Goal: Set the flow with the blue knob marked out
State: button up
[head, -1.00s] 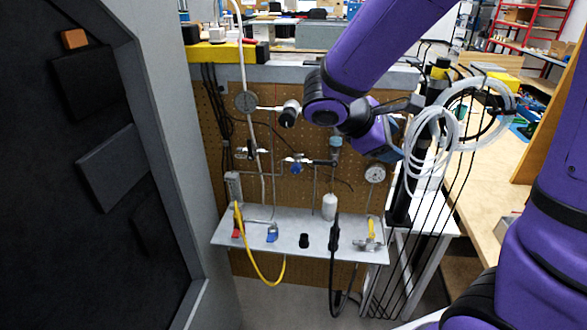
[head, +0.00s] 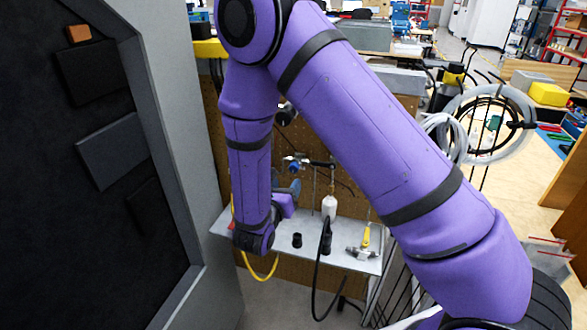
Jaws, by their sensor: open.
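The blue knob (head: 293,163) shows in the head view on the thin pipework in front of the brown pegboard. No separate marking on it can be made out at this size. My gripper (head: 287,184) shows only in part as small grey pieces beyond my purple wrist, just below the blue knob in the picture. It is open, with nothing seen in it. Whether it touches the knob or pipework cannot be told. My arm hides the left part of the pipework and the blue-handled fitting on the shelf.
A grey shelf (head: 345,234) below holds a white bottle (head: 329,206), black fittings and a yellow-handled valve (head: 364,240). A yellow hose (head: 258,275) and a black hose (head: 316,285) hang off it. A large dark cabinet stands close on the left; coiled tubing hangs at right.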

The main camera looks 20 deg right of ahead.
aim_at(293, 170)
jog(key=shift+n, duration=0.4)
jog(key=x, duration=0.7)
jog(key=f+x, duration=0.1)
jog(key=x, duration=0.2)
jog(key=shift+w+a, duration=0.3)
jog(key=shift+w, duration=0.15)
jog(key=c, duration=0.9)
